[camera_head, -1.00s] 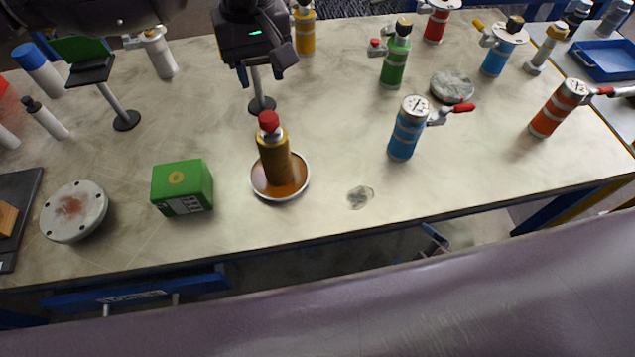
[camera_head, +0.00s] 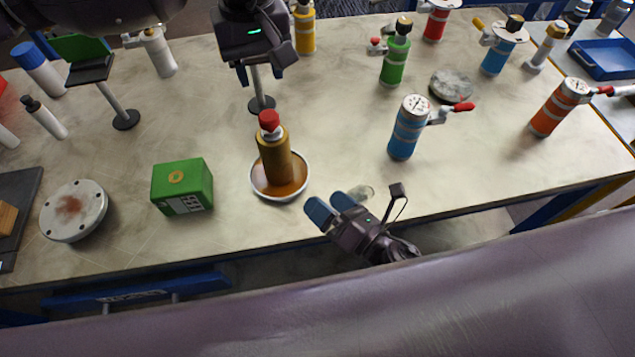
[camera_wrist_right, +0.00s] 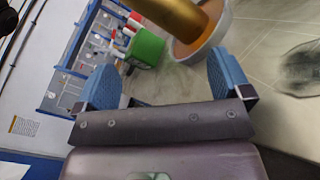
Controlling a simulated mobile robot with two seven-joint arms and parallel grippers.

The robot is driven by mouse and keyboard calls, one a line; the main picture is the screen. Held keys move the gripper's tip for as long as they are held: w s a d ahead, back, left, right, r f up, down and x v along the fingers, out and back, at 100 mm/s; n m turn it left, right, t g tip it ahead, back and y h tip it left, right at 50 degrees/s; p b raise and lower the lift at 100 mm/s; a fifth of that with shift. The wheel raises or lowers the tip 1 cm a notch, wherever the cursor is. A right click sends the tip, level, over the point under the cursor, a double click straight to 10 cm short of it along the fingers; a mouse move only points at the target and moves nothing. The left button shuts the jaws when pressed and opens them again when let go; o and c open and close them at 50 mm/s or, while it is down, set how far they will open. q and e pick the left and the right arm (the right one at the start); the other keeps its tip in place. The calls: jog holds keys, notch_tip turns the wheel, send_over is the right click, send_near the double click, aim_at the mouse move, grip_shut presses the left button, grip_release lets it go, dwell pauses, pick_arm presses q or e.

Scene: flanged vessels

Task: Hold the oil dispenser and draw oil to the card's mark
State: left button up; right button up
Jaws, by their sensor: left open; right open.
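A gold bottle with a red cap (camera_head: 274,150), seemingly the oil dispenser, stands upright in a shallow white dish (camera_head: 304,182) holding amber liquid. Its gold body (camera_wrist_right: 172,14) also shows at the top of the right wrist view. My right gripper (camera_head: 330,206) has blue fingertips and is open and empty, right of the dish and apart from it, near the table's front edge. My left gripper (camera_head: 265,72) is open above a grey post on a round base (camera_head: 262,105); it hides the post's top. A green card (camera_head: 82,48) stands on another post at left; no mark is readable.
A green box (camera_head: 182,185) and a round flange plate (camera_head: 73,210) lie left of the dish. A blue cylinder with gauge and red lever (camera_head: 405,130) stands at right. Several coloured cylinders line the back. The table between dish and blue cylinder is clear.

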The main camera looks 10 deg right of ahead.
aim_at(287, 164)
jog(key=w+n, duration=0.1)
jog(key=n, duration=0.1)
jog(key=w+n, duration=0.1)
jog(key=n, duration=0.1)
jog(key=w+a+n, duration=0.1)
jog(key=n, duration=0.2)
jog(key=shift+w+y, duration=0.2)
jog(key=shift+y, duration=0.2)
jog(key=n, duration=0.1)
jog(key=w+n+g, duration=0.1)
jog(key=shift+w+a+n, duration=0.1)
jog(key=shift+a+n, duration=0.1)
jog(key=shift+n, duration=0.2)
jog(key=shift+w+a, duration=0.1)
jog(key=shift+w, duration=0.05)
jog(key=x, duration=1)
jog(key=shift+w+a, duration=0.1)
jog(key=shift+w, duration=0.05)
jog(key=c, duration=1.2)
jog(key=shift+c, duration=0.2)
